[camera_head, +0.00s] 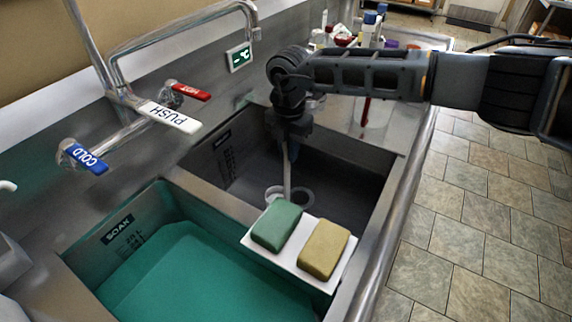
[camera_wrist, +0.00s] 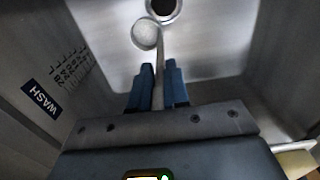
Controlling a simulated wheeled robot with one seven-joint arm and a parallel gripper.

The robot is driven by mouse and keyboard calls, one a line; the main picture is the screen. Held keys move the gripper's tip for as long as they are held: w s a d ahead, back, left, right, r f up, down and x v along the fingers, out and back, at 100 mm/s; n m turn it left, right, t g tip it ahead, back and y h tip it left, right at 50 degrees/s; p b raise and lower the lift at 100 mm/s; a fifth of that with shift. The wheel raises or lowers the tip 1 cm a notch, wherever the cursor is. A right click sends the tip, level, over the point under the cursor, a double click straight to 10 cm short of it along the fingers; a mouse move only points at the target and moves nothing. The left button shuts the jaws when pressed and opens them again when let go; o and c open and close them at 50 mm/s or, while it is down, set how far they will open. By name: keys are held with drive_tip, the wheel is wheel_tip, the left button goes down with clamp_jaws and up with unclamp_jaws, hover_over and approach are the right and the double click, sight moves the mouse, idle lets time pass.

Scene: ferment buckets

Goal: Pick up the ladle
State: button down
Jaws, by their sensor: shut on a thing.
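The ladle is in the grey basin marked WASH, its pale handle (camera_head: 287,172) pointing up and its round bowl (camera_head: 275,193) low over the basin floor. I cannot tell whether the bowl touches the floor. My gripper (camera_head: 289,143) points down into the basin from above. In the wrist view its two blue fingers (camera_wrist: 159,70) are shut on the ladle's handle, one on each side. The ladle's bowl (camera_wrist: 145,35) shows beyond the fingertips, beside the dark drain (camera_wrist: 163,8). The upper end of the handle is hidden by the gripper.
Left of the wash basin is a SOAK basin with green liquid (camera_head: 180,280). A white board (camera_head: 290,260) with a green sponge (camera_head: 277,225) and a yellow sponge (camera_head: 324,249) bridges the divider's front end. Taps (camera_head: 170,117) stand behind. Bottles (camera_head: 368,25) crowd the far counter.

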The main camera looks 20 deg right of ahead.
drive_tip(key=shift+d+r, duration=0.1)
wheel_tip(320, 180, up, 11)
drive_tip(key=s+b, duration=0.1)
drive_tip(key=b, duration=0.1)
drive_tip(key=s+d+b, duration=0.3)
drive_tip(key=s+d, duration=0.8)
drive_tip(key=s, duration=0.4)
drive_tip(key=shift+d+r, duration=0.15)
drive_tip(key=shift+d, duration=0.15)
